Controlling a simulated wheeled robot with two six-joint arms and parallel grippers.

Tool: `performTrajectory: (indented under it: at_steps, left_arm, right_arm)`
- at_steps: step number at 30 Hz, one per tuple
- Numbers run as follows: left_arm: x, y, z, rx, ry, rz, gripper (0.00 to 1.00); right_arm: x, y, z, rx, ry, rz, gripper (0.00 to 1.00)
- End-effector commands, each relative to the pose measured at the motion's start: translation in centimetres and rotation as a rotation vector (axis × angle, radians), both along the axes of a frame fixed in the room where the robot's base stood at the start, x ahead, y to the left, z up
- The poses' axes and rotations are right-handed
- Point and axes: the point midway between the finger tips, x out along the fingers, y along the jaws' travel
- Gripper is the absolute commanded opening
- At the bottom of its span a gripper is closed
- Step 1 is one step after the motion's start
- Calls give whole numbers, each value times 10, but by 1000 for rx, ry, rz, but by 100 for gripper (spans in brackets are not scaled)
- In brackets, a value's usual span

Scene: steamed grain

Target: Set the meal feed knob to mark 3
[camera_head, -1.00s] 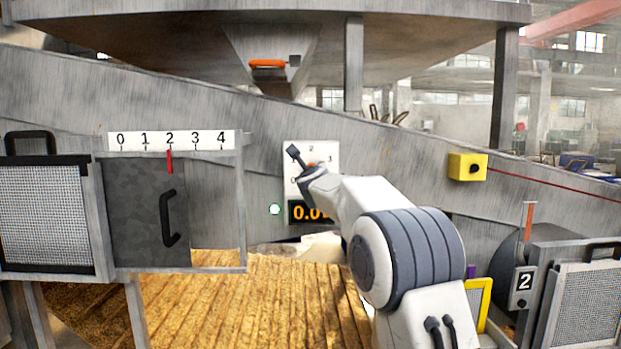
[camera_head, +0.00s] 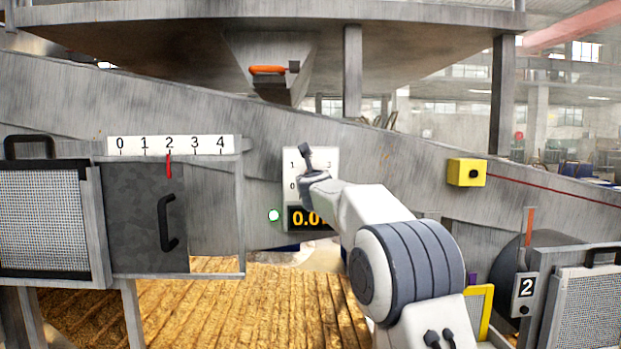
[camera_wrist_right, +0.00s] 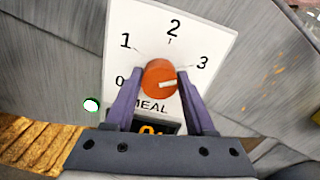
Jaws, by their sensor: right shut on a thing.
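The orange meal feed knob (camera_wrist_right: 159,77) sits on a white plate (camera_wrist_right: 190,35) marked 0, 1, 2 and 3, with MEAL below. Its white pointer line points right, roughly toward the 3; I cannot tell whether it lines up exactly. My right gripper (camera_wrist_right: 160,80) is shut on the knob, one purple finger on each side. In the head view my right wrist (camera_head: 314,180) covers the knob and part of the plate (camera_head: 292,160). My left gripper is not in view.
A dark display (camera_head: 310,217) with amber digits sits below the plate, partly hidden by my arm. A round white-green light (camera_head: 274,215) is left of it. A gate (camera_head: 145,220) with a 0 to 4 scale stands further left. A yellow box (camera_head: 467,172) is at right.

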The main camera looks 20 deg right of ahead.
Motion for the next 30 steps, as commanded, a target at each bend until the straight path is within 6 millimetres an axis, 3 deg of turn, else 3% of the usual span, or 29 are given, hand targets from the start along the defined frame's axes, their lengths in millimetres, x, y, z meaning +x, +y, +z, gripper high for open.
performTrajectory:
  at_steps: [4, 5, 6, 7, 20, 30]
  left_arm:
    - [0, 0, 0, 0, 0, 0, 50]
    - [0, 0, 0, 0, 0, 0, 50]
    - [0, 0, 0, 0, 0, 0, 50]
    - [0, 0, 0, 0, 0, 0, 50]
    - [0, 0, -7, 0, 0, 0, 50]
    - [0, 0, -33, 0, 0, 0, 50]
  right_arm:
    - [1, 0, -3, 0, 5, -1, 0]
    - [1, 0, -3, 0, 5, -1, 62]
    - [1, 0, -3, -1, 5, -1, 78]
    - [1, 0, -3, -1, 4, -1, 84]
    - [-8, 3, -2, -1, -1, 0, 84]
    - [-68, 20, -3, -2, 1, 1, 84]
